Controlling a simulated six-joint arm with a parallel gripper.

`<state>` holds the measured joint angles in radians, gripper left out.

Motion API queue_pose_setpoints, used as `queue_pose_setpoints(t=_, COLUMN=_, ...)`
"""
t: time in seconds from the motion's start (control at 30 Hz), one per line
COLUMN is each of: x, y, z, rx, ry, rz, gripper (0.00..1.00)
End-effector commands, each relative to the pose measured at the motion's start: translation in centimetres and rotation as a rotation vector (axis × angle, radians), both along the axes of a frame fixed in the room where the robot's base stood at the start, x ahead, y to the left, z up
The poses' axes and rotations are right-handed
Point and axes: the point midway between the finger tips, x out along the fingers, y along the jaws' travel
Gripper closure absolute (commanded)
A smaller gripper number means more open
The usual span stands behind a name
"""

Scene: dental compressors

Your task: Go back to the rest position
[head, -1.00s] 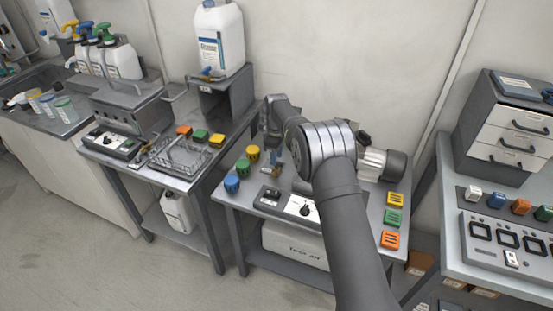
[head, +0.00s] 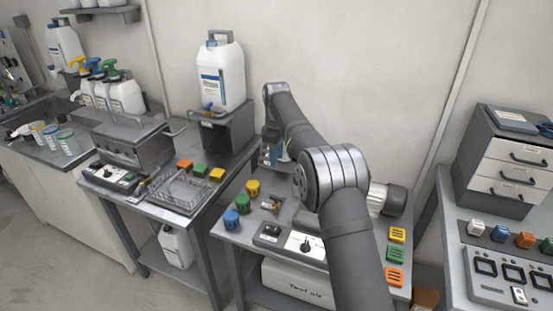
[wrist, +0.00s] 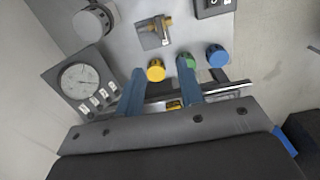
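My gripper (head: 273,157) is in the head view above the back left of the middle bench (head: 228,237), pointing down and partly hidden by my arm. In the wrist view its two blue fingers (wrist: 160,70) stand apart with nothing held between them. The yellow knob (wrist: 156,70), green knob (wrist: 187,63) and blue knob (wrist: 216,55) are on the bench beyond the fingertips. In the head view the yellow knob (head: 253,187), green knob (head: 243,201) and blue knob (head: 231,218) run along the bench's left side.
A brass valve (wrist: 155,30) and a round gauge (wrist: 82,85) show in the wrist view. A white jug (head: 220,75) stands on a raised stand left of my arm. A wire basket (head: 180,190) sits on the left bench. A drawer unit (head: 507,165) stands at right.

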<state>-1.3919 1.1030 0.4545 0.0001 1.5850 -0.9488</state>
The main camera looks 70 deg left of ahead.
Motion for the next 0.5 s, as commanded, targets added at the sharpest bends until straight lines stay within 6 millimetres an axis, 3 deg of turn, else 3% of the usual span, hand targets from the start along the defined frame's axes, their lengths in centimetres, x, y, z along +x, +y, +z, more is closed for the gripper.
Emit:
queue_pose_setpoints(t=0.27, x=0.0, y=0.0, z=-0.5, rx=-0.001, ry=0.001, rz=0.000, gripper=0.65)
queue_pose_setpoints(t=0.5, x=0.0, y=0.0, z=-3.9, rx=-0.003, ry=0.000, rz=0.000, gripper=0.65)
